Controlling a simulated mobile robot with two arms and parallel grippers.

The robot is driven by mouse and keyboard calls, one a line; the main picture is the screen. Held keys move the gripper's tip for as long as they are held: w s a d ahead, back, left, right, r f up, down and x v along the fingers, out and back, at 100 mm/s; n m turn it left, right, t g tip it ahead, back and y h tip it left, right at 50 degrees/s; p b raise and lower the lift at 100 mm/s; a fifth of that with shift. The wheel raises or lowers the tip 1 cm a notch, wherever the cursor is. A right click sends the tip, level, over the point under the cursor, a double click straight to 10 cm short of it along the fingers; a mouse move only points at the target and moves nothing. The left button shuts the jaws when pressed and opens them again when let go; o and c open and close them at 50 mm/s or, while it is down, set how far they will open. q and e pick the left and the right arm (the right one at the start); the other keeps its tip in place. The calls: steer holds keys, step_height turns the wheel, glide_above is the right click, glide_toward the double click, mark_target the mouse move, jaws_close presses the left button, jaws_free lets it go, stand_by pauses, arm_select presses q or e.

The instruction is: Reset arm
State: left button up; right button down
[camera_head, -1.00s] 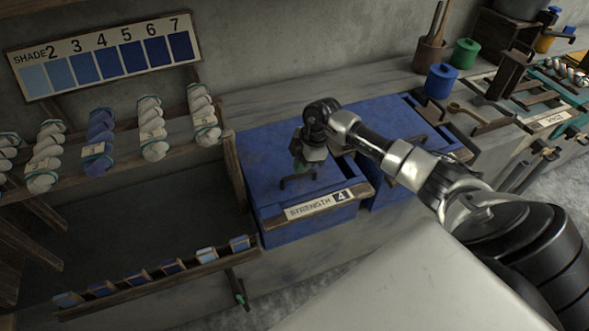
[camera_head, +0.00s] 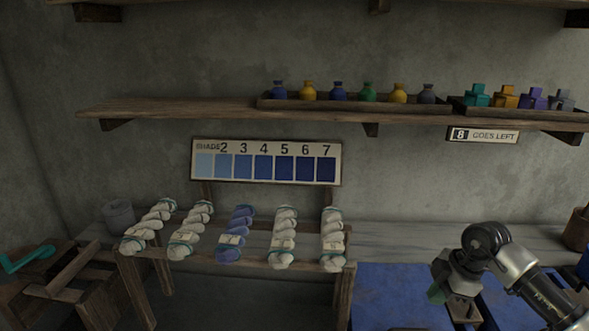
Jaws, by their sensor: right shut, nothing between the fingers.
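My right arm (camera_head: 530,285) comes in from the lower right. My right gripper (camera_head: 440,291) is shut and empty, with its greenish tip pointing down over the blue vat lid (camera_head: 390,298). A small brown piece shows just below the wrist; I cannot tell whether it is the lid's handle. The gripper's height above the lid is hard to judge. My left gripper is not in view.
A rack of skeins, one blue (camera_head: 236,234) and several white, stands left of the arm. Grey ledge (camera_head: 400,240) lies behind the vats.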

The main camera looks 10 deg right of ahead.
steer(key=a+r+n+t+y, duration=0.1)
steer(key=a+n+t+y, duration=0.5)
steer(key=a, duration=1.1)
steer(key=a+r+m+t+y, duration=0.35)
steer(key=r+m+t, duration=0.25)
steer(key=m+t, duration=0.25)
steer(key=s+d+f+m+g+h, duration=0.1)
steer(key=s+d+f+m+h, duration=0.7)
steer(key=m+h, duration=0.6)
steer(key=s+a+f+n+g+y, duration=0.1)
steer(key=s+a+f+g, duration=0.1)
steer(key=s+f+g, duration=0.55)
steer(key=s+a+f+n+g+y, duration=0.1)
steer(key=s+a+f+n+g, duration=0.2)
steer(key=s, duration=0.7)
step_height(320, 180, down, 27)
steer(key=s+g, duration=0.1)
steer(key=g, duration=0.1)
steer(key=s+d+f+g, duration=0.1)
steer(key=s+d+f, duration=0.2)
steer(key=s+f, duration=1.1)
steer(key=shift+s+d+f+m+h, duration=0.2)
steer(key=shift+s+f+m+h, duration=0.2)
steer(key=shift+s, duration=0.4)
